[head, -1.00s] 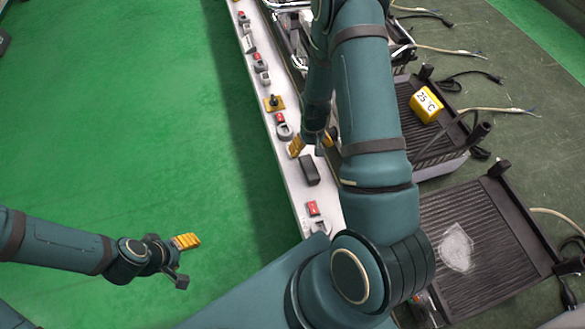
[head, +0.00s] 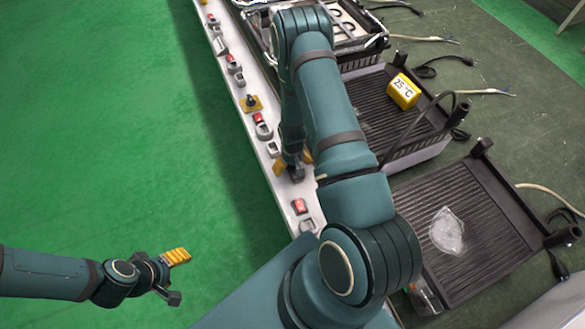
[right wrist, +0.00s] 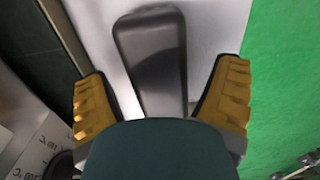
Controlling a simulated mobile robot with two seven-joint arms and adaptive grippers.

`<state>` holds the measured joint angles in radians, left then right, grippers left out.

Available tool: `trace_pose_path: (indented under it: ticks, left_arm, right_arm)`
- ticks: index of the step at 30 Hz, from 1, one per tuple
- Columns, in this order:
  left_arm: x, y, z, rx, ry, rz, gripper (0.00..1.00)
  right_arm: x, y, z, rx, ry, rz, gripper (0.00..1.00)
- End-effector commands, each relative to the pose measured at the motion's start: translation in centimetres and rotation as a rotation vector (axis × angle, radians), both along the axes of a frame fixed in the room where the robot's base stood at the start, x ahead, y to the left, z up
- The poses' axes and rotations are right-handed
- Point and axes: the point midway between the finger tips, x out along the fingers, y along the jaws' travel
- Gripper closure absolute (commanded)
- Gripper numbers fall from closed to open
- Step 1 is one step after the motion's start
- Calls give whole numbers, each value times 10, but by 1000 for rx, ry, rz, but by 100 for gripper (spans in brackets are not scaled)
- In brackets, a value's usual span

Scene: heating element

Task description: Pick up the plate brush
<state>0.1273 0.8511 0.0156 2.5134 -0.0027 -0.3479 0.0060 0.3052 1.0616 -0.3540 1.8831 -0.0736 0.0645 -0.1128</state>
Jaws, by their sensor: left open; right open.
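A dark, smooth, elongated block, apparently the plate brush (right wrist: 152,48), lies on a pale ledge in the right wrist view. The fingers of my right gripper (right wrist: 163,82) are spread to either side of it, with a gap on both sides. The dark palm cover hides its near end. In the head view my right gripper (head: 294,163) points down at the ledge (head: 283,190), and the block is mostly hidden there by the gripper and arm. My left gripper (head: 177,278) is open and empty over the green floor at lower left.
Several red and grey switches (head: 299,206) line the ledge. To its right stand ribbed dark grill plates (head: 490,225), one with a whitish patch (head: 447,232). A yellow block marked 25 °C (head: 403,91) sits on another. Loose cables lie at right. The green floor (head: 90,120) is clear.

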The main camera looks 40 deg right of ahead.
Motion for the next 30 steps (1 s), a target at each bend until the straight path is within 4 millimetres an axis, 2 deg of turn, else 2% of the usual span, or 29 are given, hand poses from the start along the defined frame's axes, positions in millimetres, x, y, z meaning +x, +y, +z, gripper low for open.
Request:
trace_pose_path:
  ticks: [3, 11, 15, 17, 18, 26, 30]
  left_arm:
    - [1, 0, -2, 0, -1, 0, 39]
    - [1, 0, -2, 0, -2, 1, 39]
    - [1, 0, -2, 0, -2, 1, 39]
    - [1, 0, -2, 0, -2, 1, 39]
    - [1, 0, -2, 0, -2, 1, 39]
    - [1, 0, -2, 0, -2, 1, 39]
    - [1, 0, 1, 0, -1, 0, 39]
  right_arm:
    - [0, 0, -10, 0, 0, -1, 13]
    - [0, 0, -11, 0, 0, 0, 14]
    - [0, 0, -10, 0, 0, 0, 63]
    - [0, 0, -10, 0, 0, 0, 84]
    - [0, 0, -10, 0, 0, 0, 90]
    - [0, 0, -10, 0, 0, 0, 90]
    - [1, 0, 2, 0, -1, 0, 90]
